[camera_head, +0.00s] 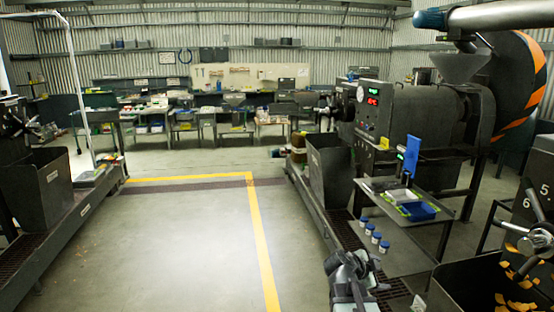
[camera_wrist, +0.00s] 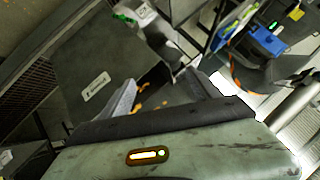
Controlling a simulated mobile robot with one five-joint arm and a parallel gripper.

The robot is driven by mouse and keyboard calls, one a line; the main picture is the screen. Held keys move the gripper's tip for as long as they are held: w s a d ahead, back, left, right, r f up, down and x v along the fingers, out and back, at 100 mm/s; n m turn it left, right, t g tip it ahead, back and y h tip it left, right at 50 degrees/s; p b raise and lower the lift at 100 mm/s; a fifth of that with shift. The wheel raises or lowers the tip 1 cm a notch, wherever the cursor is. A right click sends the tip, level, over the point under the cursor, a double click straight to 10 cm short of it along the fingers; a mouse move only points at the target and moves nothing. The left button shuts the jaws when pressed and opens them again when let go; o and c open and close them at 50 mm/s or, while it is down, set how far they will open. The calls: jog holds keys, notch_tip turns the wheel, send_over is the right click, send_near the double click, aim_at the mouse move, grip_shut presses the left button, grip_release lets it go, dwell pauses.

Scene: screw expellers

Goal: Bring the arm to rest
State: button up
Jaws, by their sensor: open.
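My gripper (camera_head: 350,272) is at the bottom of the head view, right of centre, over the floor edge by the right machine's grated base. In the wrist view my gripper (camera_wrist: 160,88) has its two grey fingers spread apart. No object is visible between the fingers; a dark bin (camera_wrist: 70,65) with a white label and orange bits lies beyond them. The gripper touches nothing that I can see.
A side shelf (camera_head: 440,222) with a blue tray (camera_head: 416,211) and several small white-and-blue jars (camera_head: 376,237) is near my gripper's right. A dark hopper bin (camera_head: 328,170) stands behind it. Open floor with a yellow line (camera_head: 262,250) lies left.

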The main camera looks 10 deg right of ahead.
jog(key=s+a+f+n+g+y, duration=0.1)
jog(key=s+a+f+n+y, duration=0.2)
jog(key=a+n, duration=0.3)
jog(key=s+a+f+n+g+y, duration=0.2)
jog(key=s+a+f+n+y, duration=0.1)
jog(key=a+n, duration=0.4)
jog(key=s+a+f+n+g+y, duration=0.2)
jog(key=s+a+f+n+y, duration=0.2)
jog(key=a+n, duration=0.3)
jog(key=a+f, duration=0.1)
jog(key=a, duration=0.3)
jog(key=shift+s, duration=0.4)
